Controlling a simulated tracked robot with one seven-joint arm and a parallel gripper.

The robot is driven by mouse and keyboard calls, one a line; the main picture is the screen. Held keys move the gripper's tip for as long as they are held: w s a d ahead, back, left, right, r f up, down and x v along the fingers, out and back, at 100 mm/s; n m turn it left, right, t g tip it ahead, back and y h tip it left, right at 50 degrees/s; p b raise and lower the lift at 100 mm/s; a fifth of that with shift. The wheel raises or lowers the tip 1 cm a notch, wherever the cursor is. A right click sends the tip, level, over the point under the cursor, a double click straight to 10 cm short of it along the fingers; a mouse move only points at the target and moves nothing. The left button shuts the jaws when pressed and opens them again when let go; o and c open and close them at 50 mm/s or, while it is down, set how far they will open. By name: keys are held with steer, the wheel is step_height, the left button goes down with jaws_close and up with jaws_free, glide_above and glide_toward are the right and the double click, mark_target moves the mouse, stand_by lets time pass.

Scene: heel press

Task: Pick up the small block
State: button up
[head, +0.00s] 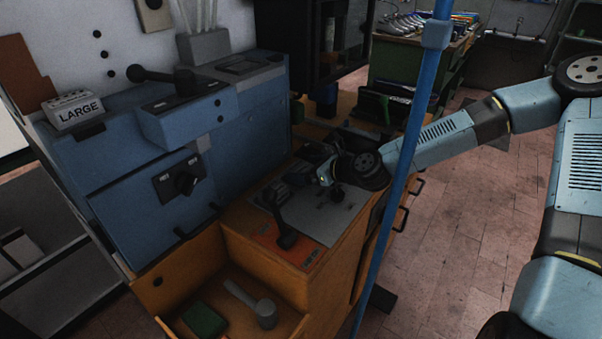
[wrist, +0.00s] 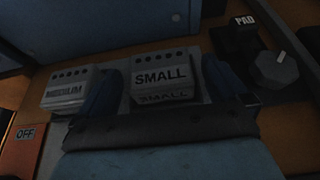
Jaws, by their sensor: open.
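The small block (wrist: 160,77), grey with a row of holes on top and marked SMALL, stands in the middle of the wrist view. My gripper (wrist: 163,88) is open, with one dark blue finger on either side of the block. I cannot tell whether either finger touches it. The gripper's own dark body hides the area below the block. In the head view my gripper (head: 322,168) is low over the grey plate on the orange bench, and the small block is hard to make out there.
Another grey block (wrist: 74,89), its label blurred, stands just left of the left finger. A knob (wrist: 275,70) and a part marked PAD (wrist: 243,38) are at the right. The LARGE block (head: 78,109) sits on the blue machine (head: 120,160). A blue pole (head: 397,185) crosses before my arm.

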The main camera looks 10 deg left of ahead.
steer(key=shift+c, duration=0.4)
steer(key=c, duration=1.5)
steer(key=shift+c, duration=0.6)
steer(key=shift+r, duration=0.1)
